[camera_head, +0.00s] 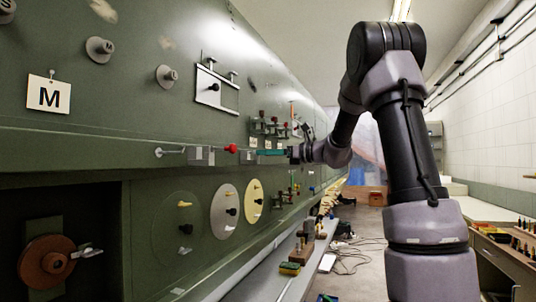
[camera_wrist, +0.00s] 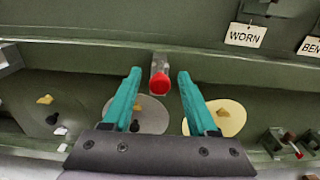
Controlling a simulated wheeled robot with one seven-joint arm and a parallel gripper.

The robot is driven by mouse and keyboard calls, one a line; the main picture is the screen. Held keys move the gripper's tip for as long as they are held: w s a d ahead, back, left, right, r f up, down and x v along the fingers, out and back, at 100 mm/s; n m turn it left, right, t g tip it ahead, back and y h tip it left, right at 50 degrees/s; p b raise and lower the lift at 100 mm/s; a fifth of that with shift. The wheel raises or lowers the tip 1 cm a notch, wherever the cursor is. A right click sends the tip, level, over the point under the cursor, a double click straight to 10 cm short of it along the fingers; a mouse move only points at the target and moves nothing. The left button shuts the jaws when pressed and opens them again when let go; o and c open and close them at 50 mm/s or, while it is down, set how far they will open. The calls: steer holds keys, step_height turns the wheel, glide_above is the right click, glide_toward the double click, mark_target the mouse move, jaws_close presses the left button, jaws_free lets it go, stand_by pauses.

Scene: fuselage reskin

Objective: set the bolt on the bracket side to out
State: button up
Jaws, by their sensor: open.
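A bolt with a red knob (camera_head: 231,148) sits on the green panel's ledge, between small grey blocks (camera_head: 200,155), with a thin metal rod (camera_head: 172,152) reaching left. In the wrist view the red knob (camera_wrist: 160,84) faces me on a grey mount (camera_wrist: 160,62). My gripper (camera_head: 268,152) is to the right of the knob in the head view. In the wrist view my gripper (camera_wrist: 159,74) has its two teal fingers spread, with the knob between them in the picture. Neither finger appears to touch it; the depth is unclear. I cannot tell which side is the bracket side.
Yellow and grey discs with small handles (camera_head: 254,201) (camera_head: 224,211) sit below the ledge. A WORN tag (camera_wrist: 245,35) hangs upper right in the wrist view. Another red-tipped fitting (camera_wrist: 290,138) is at lower right. An M tag (camera_head: 48,95) hangs at left.

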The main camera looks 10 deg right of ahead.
jaws_close()
stand_by(1.4)
